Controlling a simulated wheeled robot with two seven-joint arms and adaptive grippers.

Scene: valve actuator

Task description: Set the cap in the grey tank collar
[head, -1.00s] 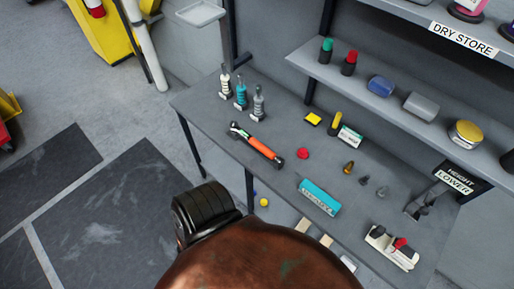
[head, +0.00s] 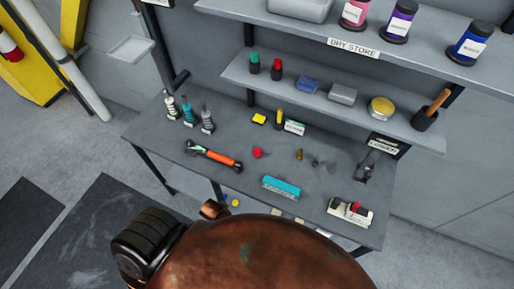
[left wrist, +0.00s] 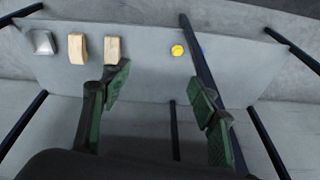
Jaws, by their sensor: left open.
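My left gripper (left wrist: 161,90) is open and empty in the left wrist view, its green-padded fingers apart. A small round yellow piece (left wrist: 177,50) lies beyond the fingertips on a grey surface; a yellow piece also shows low under the bench in the head view (head: 235,203). A red round piece (head: 257,153) lies on the bench top. I cannot tell which piece is the cap. A large rusty brown rounded body (head: 265,255) fills the bottom of the head view. I cannot make out a grey collar. My right gripper is not in view.
The grey bench (head: 225,181) holds an orange-handled tool (head: 215,156), a teal box (head: 281,187) and several small parts. Shelves (head: 345,105) hang above it. In the wrist view, two wooden blocks (left wrist: 77,49) and a metal dish (left wrist: 41,42) lie left. A black ribbed cylinder (head: 150,242) adjoins the brown body.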

